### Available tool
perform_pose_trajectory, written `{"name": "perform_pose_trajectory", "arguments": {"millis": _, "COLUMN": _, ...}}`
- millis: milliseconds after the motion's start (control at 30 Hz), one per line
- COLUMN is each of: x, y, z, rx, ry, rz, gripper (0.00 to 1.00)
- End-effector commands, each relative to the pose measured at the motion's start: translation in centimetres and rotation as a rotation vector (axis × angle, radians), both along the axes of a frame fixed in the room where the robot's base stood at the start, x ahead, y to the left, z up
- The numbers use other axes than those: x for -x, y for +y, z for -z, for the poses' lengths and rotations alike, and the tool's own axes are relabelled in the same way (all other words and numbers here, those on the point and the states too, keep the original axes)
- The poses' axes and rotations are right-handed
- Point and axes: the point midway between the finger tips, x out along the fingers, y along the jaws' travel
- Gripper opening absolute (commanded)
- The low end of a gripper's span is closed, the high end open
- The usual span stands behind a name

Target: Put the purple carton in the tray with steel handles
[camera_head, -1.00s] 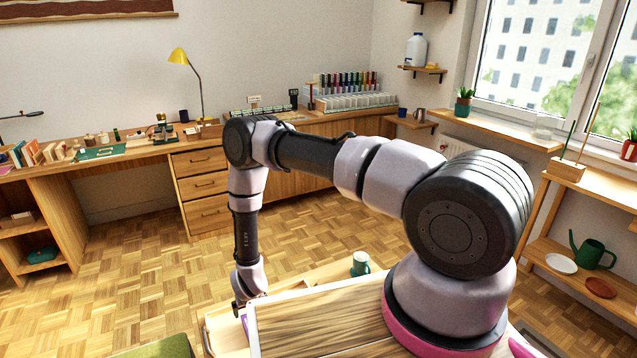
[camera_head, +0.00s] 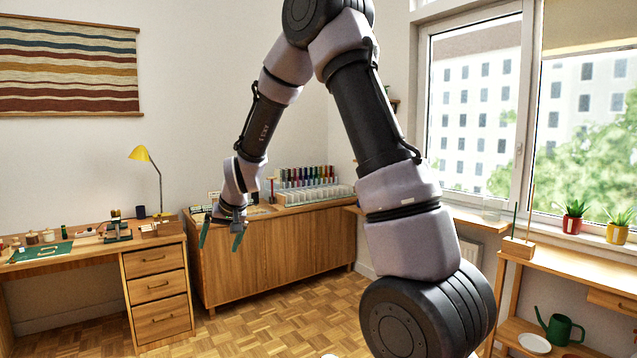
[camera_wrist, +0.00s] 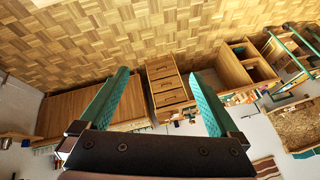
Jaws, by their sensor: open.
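My gripper (camera_head: 220,238) is raised in the air in front of the wooden cabinet, with its two green fingers spread and pointing down. In the wrist view, my gripper (camera_wrist: 159,80) is open with nothing between its fingers. Only floor and furniture show beyond them. I cannot make out the purple carton in either view. The tray with steel handles cannot be made out either.
A wooden cabinet (camera_head: 270,258) stands at the back, with a rack of coloured bottles (camera_head: 307,177) on top. A desk with drawers (camera_head: 157,290) and a yellow lamp (camera_head: 139,153) is at left. A window bench (camera_head: 575,268) is at right. The parquet floor (camera_head: 285,318) between is clear.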

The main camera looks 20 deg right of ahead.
Motion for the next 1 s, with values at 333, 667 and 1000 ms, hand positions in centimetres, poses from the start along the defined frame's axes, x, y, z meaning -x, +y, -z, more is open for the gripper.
{"name": "perform_pose_trajectory", "arguments": {"millis": 333, "x": 10.8, "y": -8.9, "z": -15.0, "rx": -0.049, "ry": -0.04, "rz": 0.113, "gripper": 0.97}}
{"name": "perform_pose_trajectory", "arguments": {"millis": 667, "x": 24.1, "y": -14.7, "z": -20.7, "rx": -0.079, "ry": -0.065, "rz": 0.231, "gripper": 0.97}}
{"name": "perform_pose_trajectory", "arguments": {"millis": 1000, "x": 29.6, "y": -16.2, "z": -20.9, "rx": -0.092, "ry": -0.067, "rz": 0.286, "gripper": 0.97}}
